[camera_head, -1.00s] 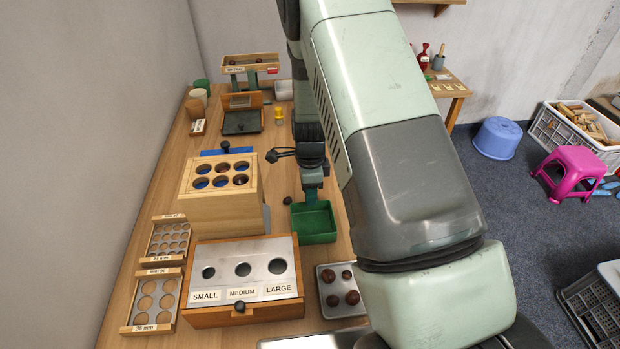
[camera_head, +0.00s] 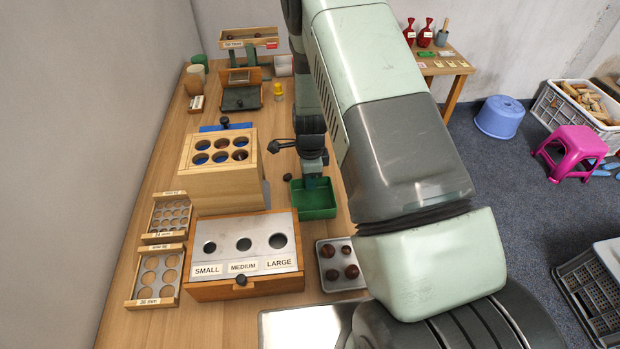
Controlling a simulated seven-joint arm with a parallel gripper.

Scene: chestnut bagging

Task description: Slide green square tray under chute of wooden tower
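The green square tray (camera_head: 314,211) sits on the wooden table, to the right of the wooden tower (camera_head: 221,188) with a gap between them. The tower is a light wooden block with several round holes in its top and blue showing inside them. No chute can be made out on it from this side. My gripper (camera_head: 312,181) points down at the tray's far side, its tips at or inside the far wall. Whether the fingers are shut on that wall cannot be told at this size. A dark chestnut (camera_head: 287,177) lies just beside the tray's far left corner.
A box marked SMALL, MEDIUM, LARGE (camera_head: 205,290) stands in front of the tower. A metal tray of chestnuts (camera_head: 342,284) lies in front of the green tray. Two hole boards (camera_head: 168,250) lie at the left. My arm hides the table's right side.

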